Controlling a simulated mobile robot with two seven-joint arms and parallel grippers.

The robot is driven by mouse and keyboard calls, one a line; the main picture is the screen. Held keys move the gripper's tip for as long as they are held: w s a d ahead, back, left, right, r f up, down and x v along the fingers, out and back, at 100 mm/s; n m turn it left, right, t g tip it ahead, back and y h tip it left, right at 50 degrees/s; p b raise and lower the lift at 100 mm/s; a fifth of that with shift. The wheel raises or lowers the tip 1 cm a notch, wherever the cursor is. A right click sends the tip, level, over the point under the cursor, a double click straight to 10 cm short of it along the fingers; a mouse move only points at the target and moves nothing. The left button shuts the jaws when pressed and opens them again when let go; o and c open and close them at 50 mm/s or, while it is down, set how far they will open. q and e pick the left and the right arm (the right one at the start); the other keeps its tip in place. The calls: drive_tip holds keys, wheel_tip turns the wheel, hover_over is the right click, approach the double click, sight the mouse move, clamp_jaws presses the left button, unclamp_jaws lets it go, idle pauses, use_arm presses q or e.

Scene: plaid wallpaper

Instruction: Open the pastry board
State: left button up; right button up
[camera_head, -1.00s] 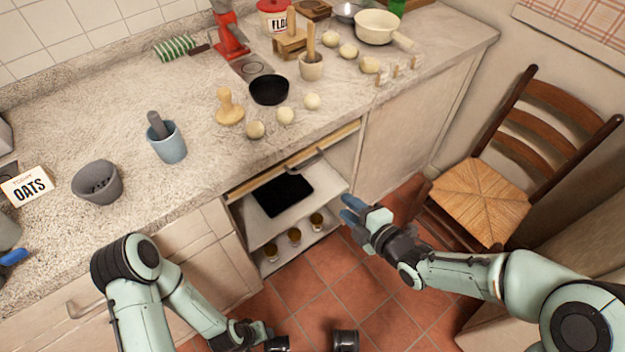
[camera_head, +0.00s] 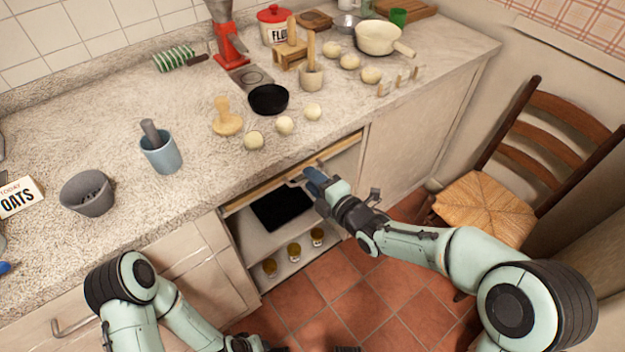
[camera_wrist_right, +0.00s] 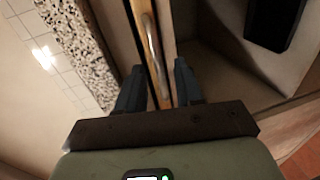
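The pastry board (camera_head: 262,189) is a thin wooden board whose front edge shows in a slot just under the counter, with a metal handle on it. In the right wrist view the wooden edge (camera_wrist_right: 146,12) and its handle (camera_wrist_right: 152,48) run between my two blue fingers. My right gripper (camera_head: 312,176) is at the handle, fingers apart on either side of it; contact cannot be told. It shows in its wrist view too (camera_wrist_right: 158,88). My left gripper (camera_head: 250,344) is low at the bottom edge of the head view, partly cut off, away from the board.
Below the board is an open cabinet with a black tray (camera_head: 283,208) and small jars (camera_head: 294,252). The counter (camera_head: 205,190) above holds dough balls, a black pan (camera_head: 268,99) and a blue mortar (camera_head: 160,155). A chair (camera_head: 480,207) stands right; tiled floor is clear in front.

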drive_tip(key=shift+w+a+f, duration=0.1)
drive_tip(key=shift+w+a, duration=0.15)
drive_tip(key=shift+w, duration=0.05)
clamp_jaws()
idle(1.3)
